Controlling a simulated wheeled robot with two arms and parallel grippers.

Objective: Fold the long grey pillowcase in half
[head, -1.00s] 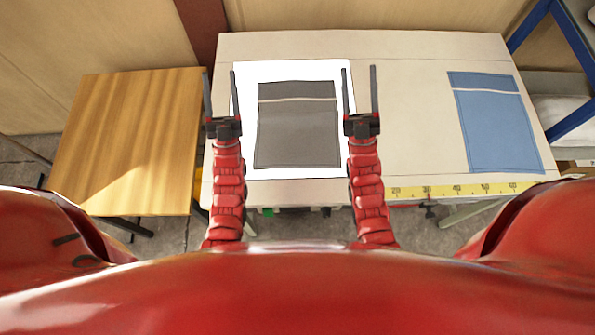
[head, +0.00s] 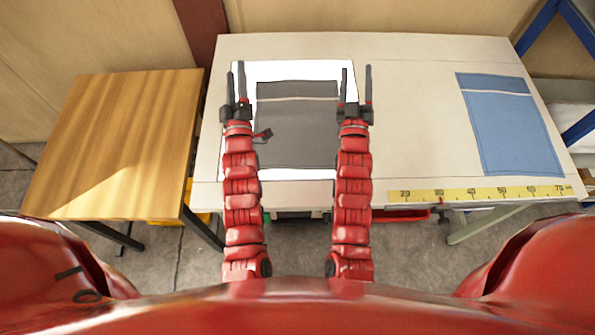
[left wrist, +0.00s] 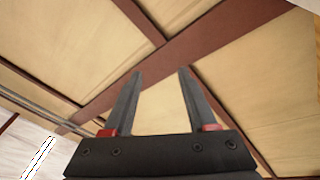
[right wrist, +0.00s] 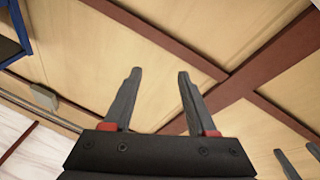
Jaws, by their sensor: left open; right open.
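The grey pillowcase (head: 297,130) lies flat on a white mat (head: 300,70) on the table. It has a pale stripe near its far end. My left gripper (head: 236,68) is over the mat's left border, beside the pillowcase. My right gripper (head: 356,68) is at the mat's right edge, beside the pillowcase. Both grippers are open and empty, fingers pointing to the far side. The left gripper's open fingers show in the left wrist view (left wrist: 155,90), the right's in the right wrist view (right wrist: 158,90). Neither wrist view shows the pillowcase.
A blue pillowcase (head: 513,130) lies at the table's right. A yellow ruler strip (head: 480,194) runs along the front edge. A wooden side table (head: 115,140) stands at left, a blue frame (head: 560,35) at right. The table (head: 415,115) is clear between mat and blue pillowcase.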

